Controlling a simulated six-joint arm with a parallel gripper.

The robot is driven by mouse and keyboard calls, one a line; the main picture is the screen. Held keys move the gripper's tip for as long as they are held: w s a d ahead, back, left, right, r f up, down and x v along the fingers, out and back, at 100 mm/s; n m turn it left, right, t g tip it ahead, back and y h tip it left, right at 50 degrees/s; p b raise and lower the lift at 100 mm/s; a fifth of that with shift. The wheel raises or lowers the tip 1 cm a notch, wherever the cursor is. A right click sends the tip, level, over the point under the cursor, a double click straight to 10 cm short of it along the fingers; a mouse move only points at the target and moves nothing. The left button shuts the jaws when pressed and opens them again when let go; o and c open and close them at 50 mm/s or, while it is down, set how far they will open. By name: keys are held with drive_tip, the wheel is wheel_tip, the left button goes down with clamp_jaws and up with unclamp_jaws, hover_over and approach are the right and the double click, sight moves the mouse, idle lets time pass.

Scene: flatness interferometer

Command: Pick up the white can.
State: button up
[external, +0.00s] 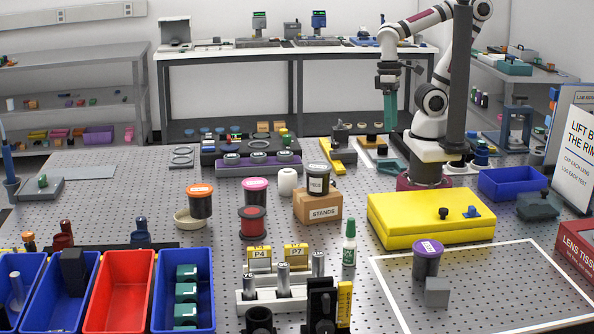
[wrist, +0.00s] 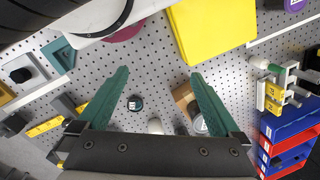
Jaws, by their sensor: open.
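The white can (external: 288,182) is a small plain cylinder standing upright on the perforated table. It is just left of the cardboard box marked STANDS (external: 317,211). In the wrist view, a small pale shape that looks like the can (wrist: 155,126) shows between the green fingers, close to the gripper's body, which partly hides it. My gripper (external: 390,122) is high above the table, to the right of the can and well apart from it. In the wrist view my gripper (wrist: 157,73) has its two green fingers wide apart with nothing held between them.
A dark jar with a pale lid (external: 318,178) stands on the cardboard box. An orange-lidded jar (external: 200,200), a pink-lidded jar (external: 255,191) and a red-and-black spool (external: 253,222) stand left of the can. A yellow case (external: 430,219) lies right. A purple-based rack (external: 258,164) lies behind.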

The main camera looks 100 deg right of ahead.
sight(296, 174)
idle(0.3)
